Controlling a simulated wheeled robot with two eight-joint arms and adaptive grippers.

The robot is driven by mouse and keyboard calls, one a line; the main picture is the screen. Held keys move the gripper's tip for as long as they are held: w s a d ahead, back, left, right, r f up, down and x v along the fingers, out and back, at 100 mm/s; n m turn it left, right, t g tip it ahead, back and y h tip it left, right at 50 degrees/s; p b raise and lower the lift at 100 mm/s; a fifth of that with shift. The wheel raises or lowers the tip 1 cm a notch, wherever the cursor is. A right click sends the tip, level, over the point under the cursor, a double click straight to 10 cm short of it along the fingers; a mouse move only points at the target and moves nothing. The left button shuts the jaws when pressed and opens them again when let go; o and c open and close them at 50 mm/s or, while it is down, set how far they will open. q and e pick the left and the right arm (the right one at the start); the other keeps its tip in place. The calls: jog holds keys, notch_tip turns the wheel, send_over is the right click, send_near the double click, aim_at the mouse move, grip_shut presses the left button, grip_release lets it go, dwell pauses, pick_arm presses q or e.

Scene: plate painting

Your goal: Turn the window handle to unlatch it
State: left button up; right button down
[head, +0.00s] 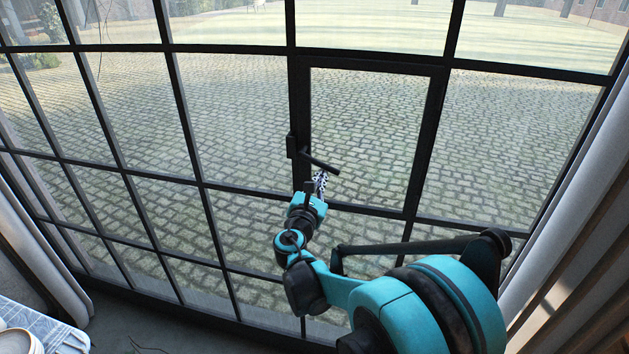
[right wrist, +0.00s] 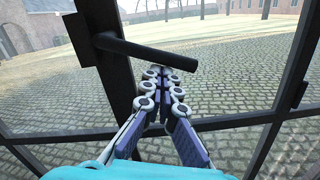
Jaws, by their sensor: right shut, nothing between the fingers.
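The window handle (head: 320,161) is a dark bar on the left side of the small framed window pane's frame (head: 300,110). It points right and tilts slightly down. In the right wrist view the handle (right wrist: 145,51) crosses above my fingers from the dark upright frame. My right gripper (head: 321,176) is shut and empty, with its fingertips just below the handle. It also shows in the right wrist view (right wrist: 155,72), its fingers together. I cannot tell whether the fingertips touch the handle. My left gripper is not in view.
The small window sits in a large dark-barred glass wall, with a cobbled yard beyond. Curtains hang at the left (head: 35,240) and right (head: 570,215). A table with a cloth (head: 60,335) stands at the lower left. The floor beside it is partly clear.

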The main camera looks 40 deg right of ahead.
jog(key=n, duration=0.1)
jog(key=r+n, duration=0.1)
jog(key=r+n+p, duration=0.1)
jog(key=shift+s+d, duration=0.35)
jog(key=shift+s, duration=0.05)
jog(key=shift+s+d+r, duration=0.1)
jog(key=shift+r, duration=0.25)
jog(key=shift+r, duration=0.1)
jog(key=shift+f, duration=0.5)
jog(key=s+a+f+b, duration=0.2)
jog(key=s+a+f, duration=0.1)
jog(key=s+a, duration=0.4)
jog(key=shift+a+f, duration=0.25)
jog(key=shift+a, duration=0.35)
jog(key=shift+f, duration=0.1)
